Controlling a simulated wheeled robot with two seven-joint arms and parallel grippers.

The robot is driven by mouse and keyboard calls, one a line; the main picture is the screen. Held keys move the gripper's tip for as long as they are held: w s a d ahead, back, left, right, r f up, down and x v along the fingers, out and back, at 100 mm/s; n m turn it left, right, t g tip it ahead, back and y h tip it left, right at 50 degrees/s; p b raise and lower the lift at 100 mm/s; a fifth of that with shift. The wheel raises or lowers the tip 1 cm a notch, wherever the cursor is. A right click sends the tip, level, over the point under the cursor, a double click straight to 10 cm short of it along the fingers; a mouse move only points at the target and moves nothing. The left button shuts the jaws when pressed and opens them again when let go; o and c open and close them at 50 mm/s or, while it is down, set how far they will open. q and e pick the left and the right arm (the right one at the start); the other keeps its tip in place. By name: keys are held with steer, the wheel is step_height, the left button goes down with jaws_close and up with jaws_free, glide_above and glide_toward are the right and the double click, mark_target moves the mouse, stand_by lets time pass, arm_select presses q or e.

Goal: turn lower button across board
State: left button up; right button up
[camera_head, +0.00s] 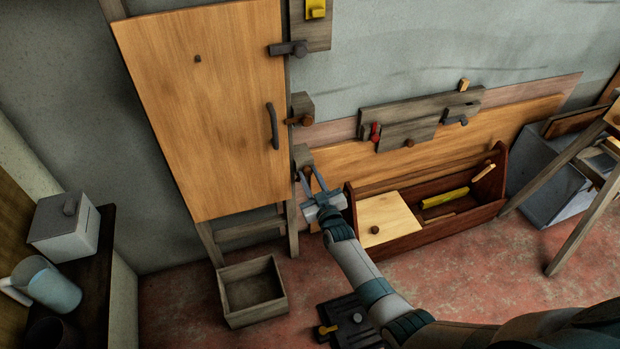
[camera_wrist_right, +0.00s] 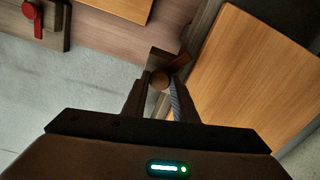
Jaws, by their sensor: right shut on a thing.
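A light wooden board (camera_head: 215,110) stands upright at the left, with a dark handle (camera_head: 272,126) near its right edge. The lower button (camera_head: 304,170) is a small brown piece on a grey block beside the board's lower right edge. My right gripper (camera_head: 312,184) reaches it from below and is shut on it. In the right wrist view, the lower button's round knob (camera_wrist_right: 160,80) sits between the two fingertips (camera_wrist_right: 160,92). The fingers partly hide the button, so its exact angle is unclear in the head view. My left gripper is not in view.
A wooden toolbox (camera_head: 440,228) stands close right of my forearm. An open box (camera_head: 252,292) is on the floor below the board.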

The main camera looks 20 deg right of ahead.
steer(key=shift+f+m, duration=0.1)
steer(key=shift+m, duration=0.8)
steer(key=m+b, duration=0.1)
steer(key=m, duration=0.2)
steer(key=shift+m, duration=0.8)
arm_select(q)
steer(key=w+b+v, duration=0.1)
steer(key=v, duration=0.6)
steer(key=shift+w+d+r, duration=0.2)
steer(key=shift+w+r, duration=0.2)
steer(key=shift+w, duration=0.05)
arm_select(e)
steer(key=shift+m, duration=2.5)
steer(key=o, duration=1)
steer(key=shift+o, duration=0.2)
steer(key=shift+s, duration=0.2)
